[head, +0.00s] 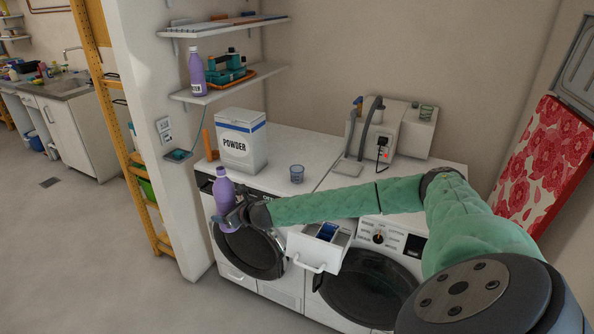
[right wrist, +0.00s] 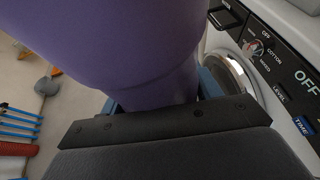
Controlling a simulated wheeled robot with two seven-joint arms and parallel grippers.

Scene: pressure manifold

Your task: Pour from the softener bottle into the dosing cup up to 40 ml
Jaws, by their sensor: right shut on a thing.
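A purple softener bottle (head: 223,188) is in my right gripper (head: 233,217), in front of the left washing machine's front edge. The bottle is near upright, and its neck points up. In the right wrist view the purple bottle (right wrist: 125,45) fills the top, held against the dark gripper (right wrist: 165,120). The dosing cup (head: 297,173) is a small blue-grey cup standing on the machine top, to the right of the bottle and apart from it. Its fill level is too small to read. My left gripper is not in view.
A white powder box (head: 241,142) stands behind the bottle, left of the cup. A detergent drawer (head: 318,246) is pulled out below my right arm. A manifold box with hoses (head: 377,128) stands at the back right. Another purple bottle (head: 196,75) is on the wall shelf.

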